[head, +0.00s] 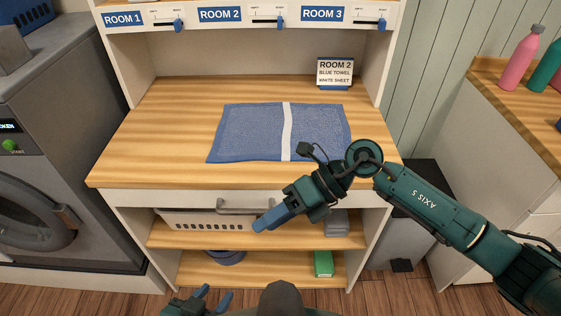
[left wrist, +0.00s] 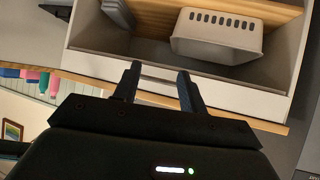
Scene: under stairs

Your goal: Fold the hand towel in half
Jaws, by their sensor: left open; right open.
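The blue hand towel (head: 247,130) with a white stripe down its middle lies flat and spread on the wooden worktop (head: 150,140). My right gripper (head: 265,221) is open and empty. In the head view it shows in front of the worktop's edge, below the towel and apart from it. My left gripper (head: 205,299) is open and empty, low at the bottom of the head view, well away from the towel. Its spread fingers also show in the left wrist view (left wrist: 157,86), with the shelf unit beyond; the towel is not visible there.
A drawer handle (head: 240,207) sticks out under the worktop. A white basket (head: 200,221) sits on the shelf below, and a green box (head: 323,263) lower down. A sign (head: 335,72) stands at the back right. The worktop left of the towel is clear. A washing machine (head: 55,160) is at left.

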